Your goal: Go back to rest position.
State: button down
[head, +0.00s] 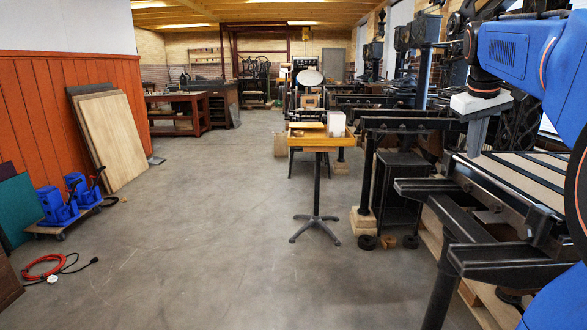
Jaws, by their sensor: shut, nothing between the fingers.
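My gripper (473,154) shows at the right of the head view, at the end of my blue arm. Its pale grey body has its fingers pointing down, shut and empty. The fingertips appear at the left end of a black iron press bed (537,166). I cannot tell whether they touch it or hang in front of it or above it. My arm fills the right edge and hides part of the press.
A small wooden-topped stand (316,136) stands mid-floor. Blue machines (58,207) on a dolly, leaning boards (112,142) and a coiled red cable (44,268) lie to the left. More presses line the right side. The concrete floor (215,220) at centre-left is clear.

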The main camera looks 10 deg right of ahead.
jog(key=s+a+f+y, duration=0.1)
jog(key=s+a+f, duration=0.25)
jog(key=a, duration=0.25)
jog(key=s+a+f+t, duration=0.1)
jog(key=s+a+f, duration=0.1)
jog(key=a+f, duration=0.4)
jog(key=s+a+f+y, duration=0.1)
jog(key=s+a+f, duration=0.25)
jog(key=a, duration=0.35)
jog(key=s+a+f, duration=0.4)
jog(key=s+f, duration=0.1)
jog(key=f, duration=0.3)
jog(key=s+a+f+t+y, duration=0.1)
jog(key=s+a+f, duration=0.4)
jog(key=f, duration=0.2)
jog(key=shift+s+a+f+n, duration=0.15)
jog(key=shift+s+f+n, duration=0.25)
